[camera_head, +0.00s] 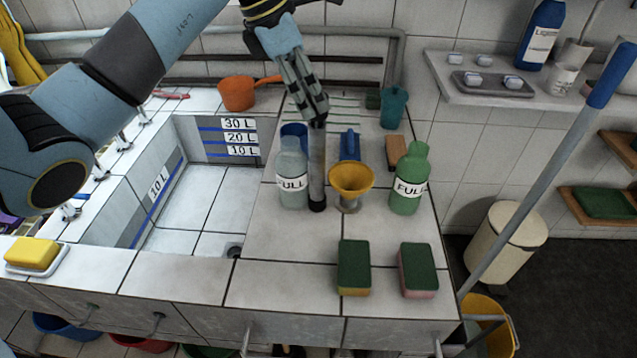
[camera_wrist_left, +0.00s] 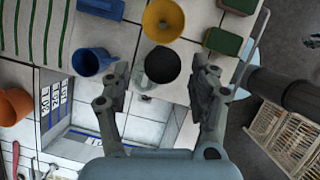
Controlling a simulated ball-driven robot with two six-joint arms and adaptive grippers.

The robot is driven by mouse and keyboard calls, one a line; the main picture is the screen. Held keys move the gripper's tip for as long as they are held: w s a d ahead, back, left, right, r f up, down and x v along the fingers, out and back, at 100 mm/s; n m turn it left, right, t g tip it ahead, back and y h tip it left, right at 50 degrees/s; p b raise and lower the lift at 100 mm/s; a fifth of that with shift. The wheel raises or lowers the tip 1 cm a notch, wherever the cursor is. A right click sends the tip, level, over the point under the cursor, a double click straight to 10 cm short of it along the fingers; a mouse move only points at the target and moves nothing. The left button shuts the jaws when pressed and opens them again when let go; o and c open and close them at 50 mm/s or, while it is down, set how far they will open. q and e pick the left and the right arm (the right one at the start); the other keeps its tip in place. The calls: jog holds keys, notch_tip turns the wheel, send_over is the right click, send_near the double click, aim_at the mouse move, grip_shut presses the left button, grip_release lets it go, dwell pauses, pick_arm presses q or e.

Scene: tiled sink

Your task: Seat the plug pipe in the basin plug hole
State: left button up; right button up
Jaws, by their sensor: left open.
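The plug pipe (camera_head: 317,165) is a grey upright tube with a black lower end. It stands on the tiled counter between a grey bottle and a yellow funnel. My left gripper (camera_head: 318,113) is at its upper end, pointing down. In the left wrist view the fingers (camera_wrist_left: 160,85) are spread, with the dark round end of the pipe (camera_wrist_left: 162,64) between their tips; I cannot tell whether they touch it. The basin plug hole (camera_head: 233,252) is a dark spot on the basin floor, near the front right corner. My right gripper is out of view.
The grey bottle (camera_head: 292,180) and yellow funnel (camera_head: 352,178) stand close beside the pipe. A green bottle (camera_head: 408,185) and two sponges (camera_head: 353,268) are to the right. The basin (camera_head: 200,205) lies left, its floor clear; an orange pot (camera_head: 237,93) stands behind.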

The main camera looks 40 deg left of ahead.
aim_at(325, 116)
pick_arm(q)
jog(key=p+x, duration=0.1)
jog(key=x, duration=0.1)
jog(key=p+x, duration=0.1)
jog(key=x, duration=0.2)
jog(key=shift+d, duration=0.4)
jog(key=shift+w+f, duration=0.3)
jog(key=shift+f, duration=0.05)
grip_shut()
jog(key=shift+r, duration=0.1)
